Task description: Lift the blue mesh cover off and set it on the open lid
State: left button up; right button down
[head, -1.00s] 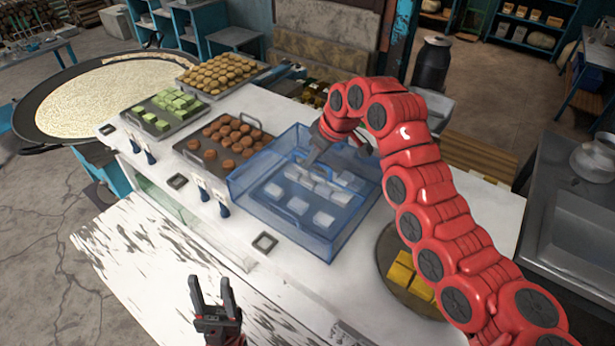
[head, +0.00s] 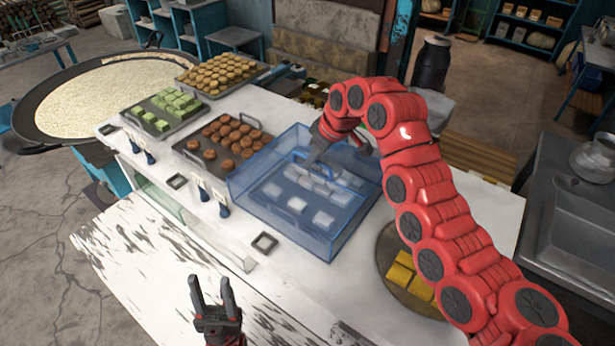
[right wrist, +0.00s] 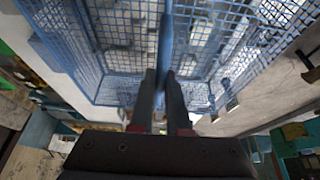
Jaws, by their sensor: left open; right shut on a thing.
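The blue mesh cover (head: 291,230) stands box-like over a tray with several white pieces (head: 323,219), right of the middle of the white counter. In the right wrist view the cover's mesh wall (right wrist: 75,50) fills the top. My right gripper (head: 312,157) reaches in at the top of the cover, and is shut on its handle. In the right wrist view the fingers (right wrist: 167,80) close around that blue bar (right wrist: 166,45). My left gripper (head: 213,292) is open and empty in front of the counter's near edge. I cannot make out which surface is the open lid.
Trays of brown (head: 232,138), green (head: 165,112) and golden sweets (head: 218,72) stand left and behind the cover. A round plate with yellow blocks (head: 405,272) is close on its right. A wide pan (head: 95,95) is at far left. Bare counter (head: 300,283) lies in front.

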dwell(0.6)
jog(key=shift+r+b, duration=0.45)
jog(key=shift+r, duration=0.15)
notch_tip(320, 180, up, 7)
jog(key=shift+r+b, duration=0.1)
jog(key=shift+b, duration=1.1)
jog(key=shift+r, duration=0.8)
